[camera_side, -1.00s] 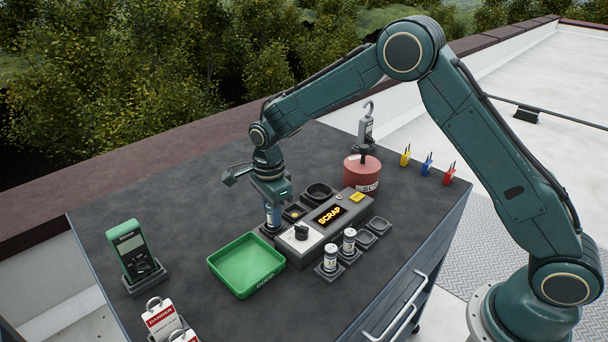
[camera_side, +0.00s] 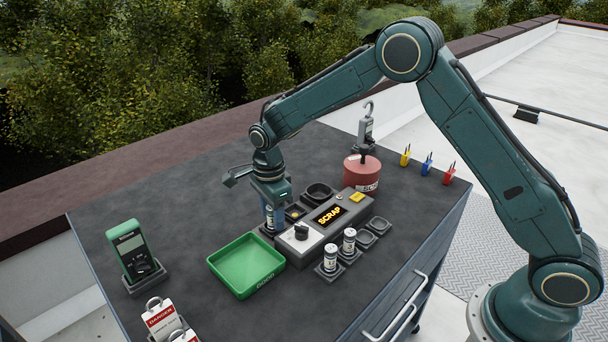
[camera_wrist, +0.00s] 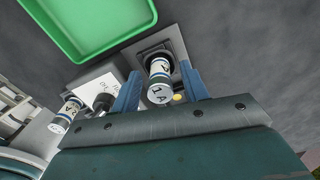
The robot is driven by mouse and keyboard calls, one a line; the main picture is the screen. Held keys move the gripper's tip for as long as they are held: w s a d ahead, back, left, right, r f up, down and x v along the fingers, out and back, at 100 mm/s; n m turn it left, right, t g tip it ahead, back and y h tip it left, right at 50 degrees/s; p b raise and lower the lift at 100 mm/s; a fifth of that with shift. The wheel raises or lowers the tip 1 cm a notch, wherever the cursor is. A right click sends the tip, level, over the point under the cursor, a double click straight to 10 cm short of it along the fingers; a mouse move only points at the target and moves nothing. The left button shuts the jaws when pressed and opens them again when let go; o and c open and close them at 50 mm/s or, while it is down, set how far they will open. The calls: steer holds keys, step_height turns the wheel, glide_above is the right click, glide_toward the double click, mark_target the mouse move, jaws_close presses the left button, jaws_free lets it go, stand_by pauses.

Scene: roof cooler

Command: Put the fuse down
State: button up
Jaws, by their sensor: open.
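The fuse (camera_wrist: 160,80) is a small white cylinder with a blue-green band and dark lettering. It stands in a dark square holder (camera_wrist: 165,50) behind the tester. In the side view the fuse (camera_side: 269,218) shows between my fingers. My gripper (camera_side: 272,215) is low over the holder, its blue fingers on either side of the fuse. In the wrist view my gripper (camera_wrist: 158,90) is open, with a gap between the fingers and the fuse. The fuse's foot is mostly hidden.
The tester (camera_side: 325,222) shows SCRAP beside the holder. A green tray (camera_side: 247,265) lies in front, left of the tester. Two more fuses (camera_side: 330,258) stand in holders at front right. A red can (camera_side: 360,171) stands behind.

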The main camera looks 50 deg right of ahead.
step_height(320, 180, up, 11)
steer(key=shift+r, duration=0.75)
stand_by(0.4)
steer(key=s+d+r+n+t, duration=0.1)
steer(key=s+d+r+n, duration=0.25)
steer(key=s+r, duration=0.3)
steer(key=s+d+r+n+t, duration=0.2)
steer(key=s+r+n, duration=0.35)
steer(key=s, duration=0.25)
steer(key=s+d+n+t, duration=0.1)
steer(key=s+d+n, duration=0.1)
steer(key=s+n, duration=0.3)
steer(key=s+d+f+n+t, duration=0.1)
steer(key=s+n, duration=0.5)
steer(key=s, duration=0.8)
steer(key=shift+d+f+t, duration=0.3)
steer(key=shift+d, duration=0.3)
